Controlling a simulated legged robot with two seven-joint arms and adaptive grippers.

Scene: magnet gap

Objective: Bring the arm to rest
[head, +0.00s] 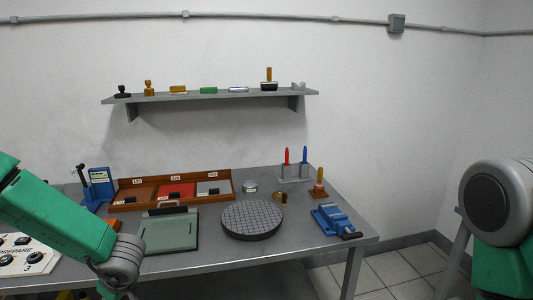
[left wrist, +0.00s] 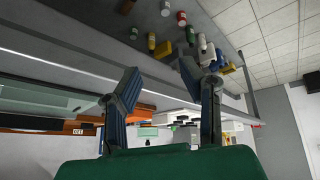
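My left arm (head: 62,212) comes in from the left in the head view, in front of the bench's left part. Its wrist end drops towards the bottom edge, and its fingers cannot be made out there. In the left wrist view my left gripper (left wrist: 160,72) has its two blue-grey fingers apart, with nothing between them. My right arm shows only as a large grey joint (head: 497,203) and green link at the right edge of the head view. My right gripper is out of view.
A wall shelf (head: 215,97) holds small items. Tiled floor (head: 408,268) lies clear at right.

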